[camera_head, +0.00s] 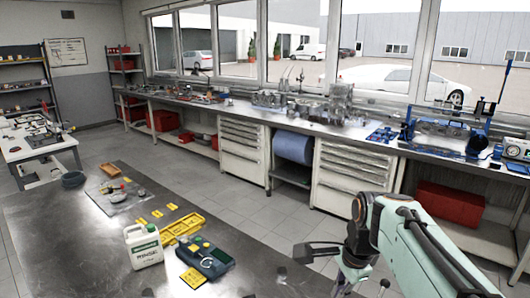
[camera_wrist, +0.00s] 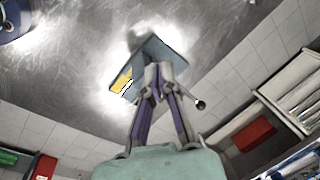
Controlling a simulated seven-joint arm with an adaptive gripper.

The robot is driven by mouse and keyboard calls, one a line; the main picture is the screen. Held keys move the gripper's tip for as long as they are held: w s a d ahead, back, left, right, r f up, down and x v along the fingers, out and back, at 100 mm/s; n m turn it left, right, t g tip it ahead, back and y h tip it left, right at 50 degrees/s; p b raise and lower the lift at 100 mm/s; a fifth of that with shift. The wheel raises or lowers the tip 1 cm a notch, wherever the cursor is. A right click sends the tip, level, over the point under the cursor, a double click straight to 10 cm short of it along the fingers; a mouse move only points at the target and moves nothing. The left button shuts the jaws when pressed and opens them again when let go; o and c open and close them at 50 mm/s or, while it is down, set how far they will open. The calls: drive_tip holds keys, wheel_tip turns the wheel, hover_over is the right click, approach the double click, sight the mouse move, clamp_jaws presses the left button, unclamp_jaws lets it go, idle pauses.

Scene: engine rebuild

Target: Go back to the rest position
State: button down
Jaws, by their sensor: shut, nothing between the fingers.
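My arm comes in from the right edge of the head view, and my gripper (camera_head: 350,276) is low in the picture by the right side of the metal table (camera_head: 80,245). In the wrist view my gripper (camera_wrist: 158,88) shows its two fingers brought together with nothing held between them. A blue-grey slab with a yellow patch (camera_wrist: 124,82) shows behind the fingertips in the wrist view; I cannot tell what it is.
A long workbench (camera_head: 330,128) with drawers runs under the windows. A red box (camera_head: 450,205) sits under it. The tiled floor between is open.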

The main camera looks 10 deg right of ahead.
drive_tip(key=s+a+n, duration=0.8)
drive_tip(key=s+a, duration=0.1)
drive_tip(key=s, duration=0.3)
drive_tip(key=s+f+n+g, duration=0.2)
drive_tip(key=s+f+n, duration=0.3)
drive_tip(key=s+n, duration=0.3)
drive_tip(key=shift+s+f+n, duration=0.2)
drive_tip(key=shift+s+n, duration=0.2)
drive_tip(key=shift+s, duration=0.5)
